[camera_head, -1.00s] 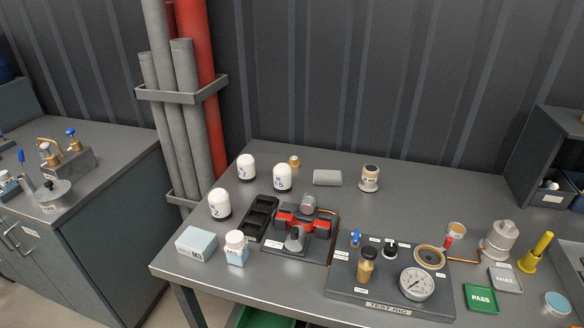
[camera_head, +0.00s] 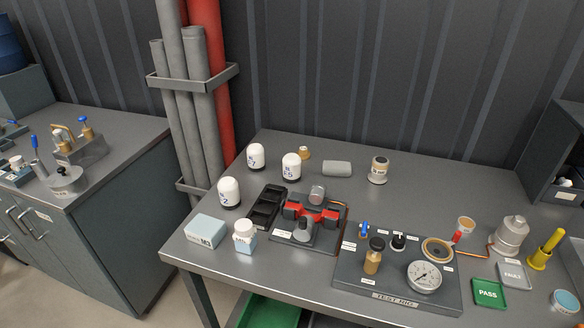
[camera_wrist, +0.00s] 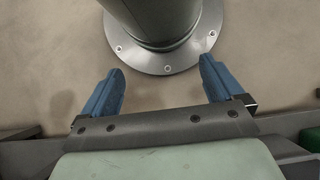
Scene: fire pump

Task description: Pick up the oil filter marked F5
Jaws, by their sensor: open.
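The oil filter marked F5 (camera_head: 291,166) is a white, domed canister with a dark base. It stands upright toward the back of the workbench in the head view. Two similar white filters stand near it, one with a label ending in 7 (camera_head: 257,157) and one ending in 2 (camera_head: 229,192). My gripper (camera_wrist: 160,92) shows only in the wrist view, with two blue fingers wide apart and nothing between them. It points at a beige floor and a round grey bolted base, away from the filters.
A black tray (camera_head: 259,216) and a red-and-black clamp fixture (camera_head: 309,231) stand in front of F5. A brass fitting (camera_head: 304,153) is close behind it, and a grey cylinder (camera_head: 337,168) lies to its right.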

